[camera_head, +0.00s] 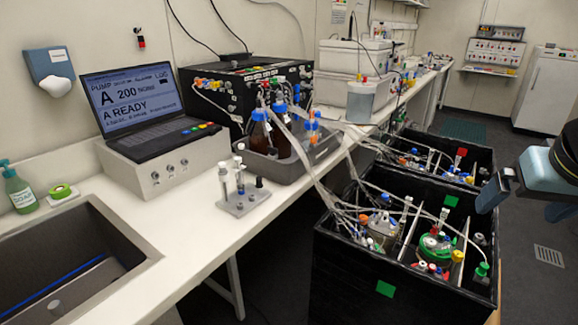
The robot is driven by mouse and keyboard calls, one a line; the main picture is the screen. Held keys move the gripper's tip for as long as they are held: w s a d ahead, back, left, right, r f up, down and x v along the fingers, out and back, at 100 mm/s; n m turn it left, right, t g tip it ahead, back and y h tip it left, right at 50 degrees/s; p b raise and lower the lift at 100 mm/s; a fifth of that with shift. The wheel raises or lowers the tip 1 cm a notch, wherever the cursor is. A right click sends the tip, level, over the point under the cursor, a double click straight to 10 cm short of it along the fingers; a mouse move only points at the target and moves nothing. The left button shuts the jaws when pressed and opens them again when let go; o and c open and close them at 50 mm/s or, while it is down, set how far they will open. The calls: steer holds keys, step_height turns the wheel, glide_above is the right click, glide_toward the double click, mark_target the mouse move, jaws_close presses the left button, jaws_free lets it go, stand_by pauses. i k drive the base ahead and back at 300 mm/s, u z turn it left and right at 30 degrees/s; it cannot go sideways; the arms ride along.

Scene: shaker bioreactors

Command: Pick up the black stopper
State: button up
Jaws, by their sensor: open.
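A small black piece (259,182), which looks like the black stopper, sits at the right end of a small grey stand (240,207) on the white bench. Thin upright tubes (224,183) with pale tops stand in the same holder, to its left. My gripper (497,187) is at the right edge of the view, above the right side of the black box, far from the stand. It is open, and nothing shows between its fingers. The fingers are partly hidden by their angle.
A laptop (130,98) stands left of the stand, and a grey tray (285,163) with brown bottles behind it. A sink (70,265) lies at the front left. Black boxes (385,270) with vessels and tubing fill the space between bench and arm.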

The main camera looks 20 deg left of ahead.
mark_target(259, 185)
steer(key=z, duration=0.8)
steer(key=i, duration=0.1)
steer(key=u, duration=2.05)
steer(key=k, duration=0.5)
steer(key=u, duration=0.7)
steer(key=i, duration=0.85)
steer(key=z, duration=0.8)
